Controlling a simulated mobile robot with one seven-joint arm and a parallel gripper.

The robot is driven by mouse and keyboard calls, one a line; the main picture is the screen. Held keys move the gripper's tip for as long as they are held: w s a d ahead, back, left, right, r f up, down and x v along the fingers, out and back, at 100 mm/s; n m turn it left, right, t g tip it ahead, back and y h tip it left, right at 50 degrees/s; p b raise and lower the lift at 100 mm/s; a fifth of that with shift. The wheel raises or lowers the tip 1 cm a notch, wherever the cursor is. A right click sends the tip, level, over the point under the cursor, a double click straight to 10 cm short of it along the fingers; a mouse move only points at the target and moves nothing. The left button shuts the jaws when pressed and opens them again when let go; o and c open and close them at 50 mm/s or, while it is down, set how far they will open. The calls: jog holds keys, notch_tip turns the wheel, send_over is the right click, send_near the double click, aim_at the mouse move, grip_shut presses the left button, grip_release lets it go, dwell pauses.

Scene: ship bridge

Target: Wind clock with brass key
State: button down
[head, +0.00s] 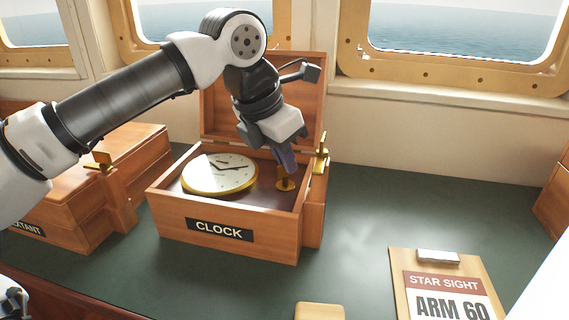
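The clock (220,174) has a white face, dark hands and a brass rim. It lies face up in an open wooden box (180,222) labelled "CLOCK". A small brass piece, apparently the key (285,184), stands upright in the box's right part, to the right of the clock. My gripper (287,164) points down over this piece, with its fingertips at or just above its top. The fingers overlap in this view, so I cannot tell whether they are apart or closed on it. The upper end of the brass piece is hidden by the fingers.
The raised lid (219,107) stands behind my gripper. A brass fitting (321,152) is at the box's right side. A closed sextant box (70,215) is at left. A clipboard (400,270) reading "STAR SIGHT" lies front right. The green top (420,205) is clear to the right.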

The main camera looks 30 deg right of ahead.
jog(key=n+t+b, duration=0.1)
jog(key=n, duration=0.2)
jog(key=shift+n+y, duration=0.3)
jog(key=shift+s+n+t, duration=0.1)
jog(key=shift+n+t, duration=0.5)
jog(key=shift+n, duration=0.9)
jog(key=shift+y, duration=0.3)
jog(key=c, duration=1.6)
grip_release()
jog(key=shift+r, duration=0.1)
jog(key=p+v, duration=0.1)
jog(key=v, duration=1.2)
jog(key=shift+s+a+r, duration=0.15)
jog(key=shift+s+r, duration=0.05)
jog(key=shift+r, duration=0.05)
